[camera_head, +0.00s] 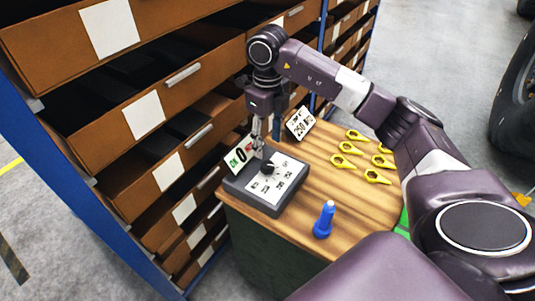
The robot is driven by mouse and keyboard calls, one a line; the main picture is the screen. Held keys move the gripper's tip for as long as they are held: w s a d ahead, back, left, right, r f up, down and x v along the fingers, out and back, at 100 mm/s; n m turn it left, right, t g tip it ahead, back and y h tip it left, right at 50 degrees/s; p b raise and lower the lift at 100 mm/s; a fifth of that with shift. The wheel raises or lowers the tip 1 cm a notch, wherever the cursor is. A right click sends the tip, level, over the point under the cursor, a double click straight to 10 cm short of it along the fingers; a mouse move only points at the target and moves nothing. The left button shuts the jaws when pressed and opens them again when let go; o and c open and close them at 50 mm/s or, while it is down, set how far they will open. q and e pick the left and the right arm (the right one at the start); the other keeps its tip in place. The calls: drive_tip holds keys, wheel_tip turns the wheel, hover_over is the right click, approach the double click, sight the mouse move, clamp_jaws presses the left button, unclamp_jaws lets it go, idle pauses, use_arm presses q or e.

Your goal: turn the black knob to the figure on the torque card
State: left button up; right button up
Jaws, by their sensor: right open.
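A grey box (235,188) with a white top panel stands on the wooden table at its left side. The black knob (268,168) sits on that panel, with several small printed figures around it, too small to read surely. A small upright display (240,156) with green and red parts and a "0" stands at the box's back left. The white torque card (300,123) stands tilted behind the box; it seems to read 250. My right gripper (257,149) points down just behind the knob, open; whether it touches anything is unclear. My left gripper is out of view.
Several yellow ring-shaped tags (343,161) lie at the table's (310,185) back right. A blue bottle-like object (324,220) stands near the front. Brown shelf drawers (150,120) rise close on the left. A dark tyre is at far right.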

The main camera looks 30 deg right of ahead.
wheel_tip(320, 180, up, 4)
drive_tip(key=shift+f, duration=0.1)
idle(0.6)
